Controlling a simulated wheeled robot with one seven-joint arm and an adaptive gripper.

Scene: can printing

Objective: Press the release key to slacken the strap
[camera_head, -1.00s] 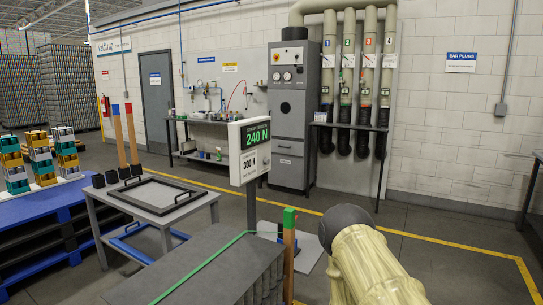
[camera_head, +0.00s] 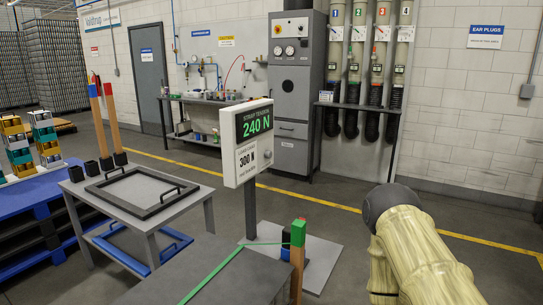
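A strap tension display (camera_head: 253,138) on a post shows 240 N in green, with a white label reading 300 N below. A small round grey knob or button shows on its right side face (camera_head: 267,154); I cannot tell whether it is the release key. The green strap (camera_head: 216,272) runs over the grey stack top (camera_head: 205,262) to a wooden post with a green top (camera_head: 298,240). My arm reaches in at the lower right, ending at a dark rounded joint. My gripper is not in view.
A grey table (camera_head: 113,212) with a black handled frame (camera_head: 144,192) stands at left. Two wooden posts (camera_head: 112,118) stand behind it. A blue pallet (camera_head: 45,225) is further left.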

